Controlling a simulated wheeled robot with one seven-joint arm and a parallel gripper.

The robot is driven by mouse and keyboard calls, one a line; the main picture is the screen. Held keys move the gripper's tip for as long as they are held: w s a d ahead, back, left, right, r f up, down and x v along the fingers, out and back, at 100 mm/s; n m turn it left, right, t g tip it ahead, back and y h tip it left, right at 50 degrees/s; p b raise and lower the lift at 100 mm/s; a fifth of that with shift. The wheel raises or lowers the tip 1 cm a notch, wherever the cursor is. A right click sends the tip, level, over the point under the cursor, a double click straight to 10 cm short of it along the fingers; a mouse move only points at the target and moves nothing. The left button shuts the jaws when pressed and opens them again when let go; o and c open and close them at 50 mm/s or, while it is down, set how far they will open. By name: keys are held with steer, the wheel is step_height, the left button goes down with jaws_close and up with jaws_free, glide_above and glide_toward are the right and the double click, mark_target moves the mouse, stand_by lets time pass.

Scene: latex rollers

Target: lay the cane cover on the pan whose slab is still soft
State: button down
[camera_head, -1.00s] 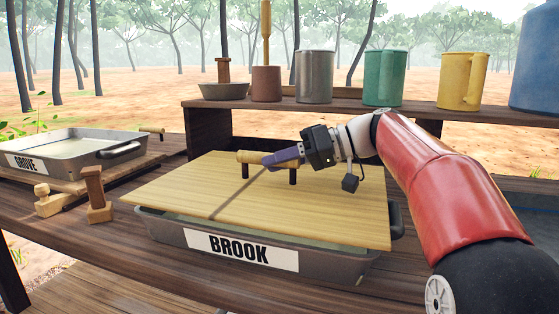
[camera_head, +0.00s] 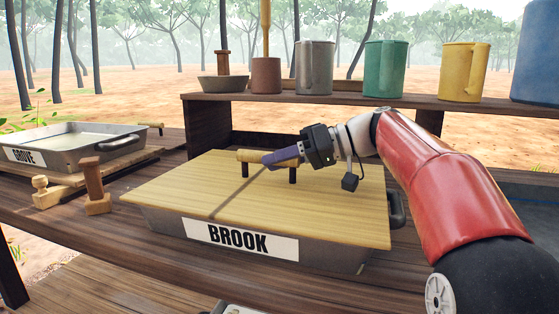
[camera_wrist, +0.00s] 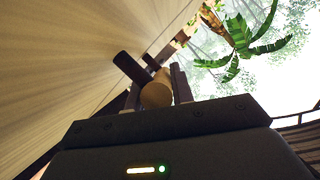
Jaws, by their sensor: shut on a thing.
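The cane cover (camera_head: 320,210), a flat pale board, lies over the pan labelled BROOK (camera_head: 172,225). Its underside appears to meet the rim, and it hides the pan's slab. My gripper (camera_head: 283,157) is shut on the cover's bar handle (camera_head: 250,155), which stands on two dark posts. In the wrist view the handle (camera_wrist: 157,92) is between the fingers, with the cover (camera_wrist: 70,60) beside it. The pan labelled GROVE (camera_head: 68,157) stands uncovered at the left, with a pale slab (camera_head: 75,140) in it.
Wooden hand tools (camera_head: 95,188) stand between the pans. A raised shelf (camera_head: 215,98) behind holds a bowl (camera_head: 222,84), a brown pot (camera_head: 266,77) and grey (camera_head: 314,68), green (camera_head: 385,69) and yellow (camera_head: 464,72) mugs. A pale edge (camera_head: 238,309) shows at the bottom.

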steer(key=c, duration=1.1)
jaws_free()
steer(key=v, duration=0.8)
steer(key=shift+f+p, duration=0.1)
steer(key=shift+p, duration=0.2)
steer(key=shift+a, duration=0.1)
step_height(320, 180, up, 5)
steer(key=p, duration=0.4)
